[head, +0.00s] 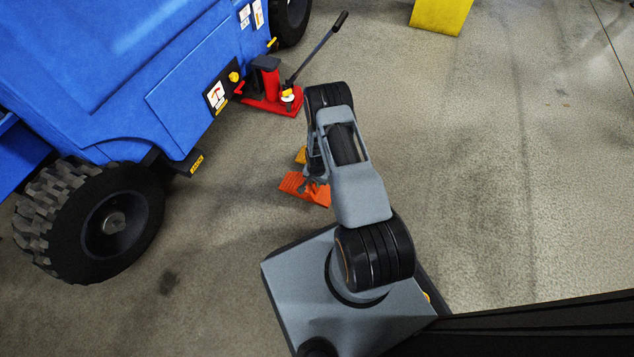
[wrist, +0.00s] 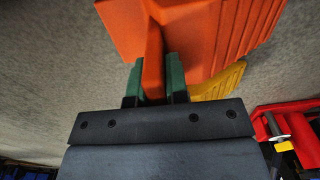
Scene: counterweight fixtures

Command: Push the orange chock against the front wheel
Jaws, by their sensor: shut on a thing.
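The orange chock (head: 292,187) is on or just above the concrete floor, to the right of the wheel in the head view. My gripper (wrist: 154,78) is shut on a thin upright part of the orange chock (wrist: 215,30) in the wrist view, with green pads on both sides of it. In the head view my arm hides part of the chock and most of the gripper. A large black wheel (head: 112,222) of the blue machine stands at the left, with a clear gap of floor between it and the chock. Another wheel (head: 291,18) shows at the top.
A yellow chock (head: 301,154) lies just behind the orange one and also shows in the wrist view (wrist: 218,82). A red jack (head: 268,92) with a long handle stands beside the blue machine (head: 130,70). A yellow block (head: 440,14) is at the top. Floor at right is open.

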